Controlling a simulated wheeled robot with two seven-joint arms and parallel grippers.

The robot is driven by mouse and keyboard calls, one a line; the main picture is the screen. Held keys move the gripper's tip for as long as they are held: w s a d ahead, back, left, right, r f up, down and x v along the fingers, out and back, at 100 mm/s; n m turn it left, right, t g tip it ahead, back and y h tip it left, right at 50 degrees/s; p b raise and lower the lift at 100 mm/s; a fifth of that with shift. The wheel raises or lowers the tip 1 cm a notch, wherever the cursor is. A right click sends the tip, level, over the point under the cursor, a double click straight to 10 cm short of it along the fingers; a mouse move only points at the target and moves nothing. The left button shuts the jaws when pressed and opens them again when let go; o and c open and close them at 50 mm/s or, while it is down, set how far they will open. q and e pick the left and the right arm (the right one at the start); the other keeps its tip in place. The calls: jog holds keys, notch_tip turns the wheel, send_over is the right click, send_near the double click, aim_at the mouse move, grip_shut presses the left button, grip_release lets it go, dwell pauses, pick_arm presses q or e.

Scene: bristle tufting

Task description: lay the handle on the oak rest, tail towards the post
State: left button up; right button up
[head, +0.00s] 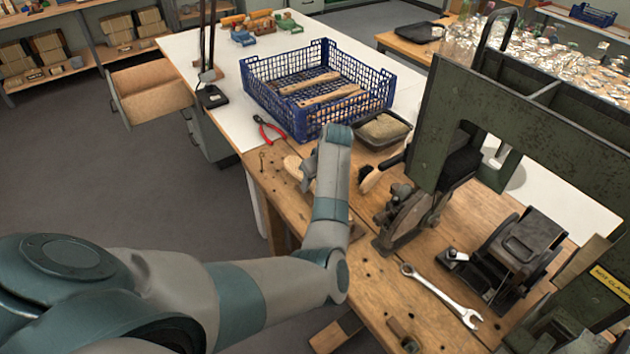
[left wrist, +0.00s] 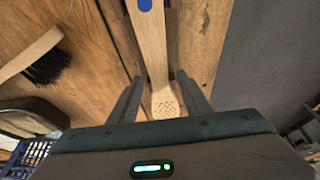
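The pale wooden handle (left wrist: 156,60) lies on the workbench in the left wrist view, with a blue dot near its far end and a perforated end close to me. My left gripper (left wrist: 160,82) is open, its two dark fingers on either side of the perforated end with gaps visible. In the head view, a pale rounded end (head: 293,165), probably the handle's, shows beside my left gripper (head: 308,178), and my arm hides the rest. I cannot pick out the oak rest or tell which upright is the post. My right gripper is not in view.
A brush (head: 371,181) with dark bristles lies right of my left wrist. A blue crate (head: 300,117) holding wooden pieces, red pliers (head: 268,130) and a black tray (head: 402,143) are beyond. A wrench (head: 440,296) and green machine (head: 500,120) are at right.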

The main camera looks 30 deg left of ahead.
pick_arm(q)
jog(key=shift+r, duration=0.15)
jog(key=shift+d+r, duration=0.2)
jog(key=shift+r, duration=0.35)
jog(key=b+v, duration=0.2)
jog(key=v, duration=0.8)
jog(key=shift+s+d+r, duration=0.15)
jog(key=shift+d+r, duration=0.05)
jog(key=shift+r, duration=0.1)
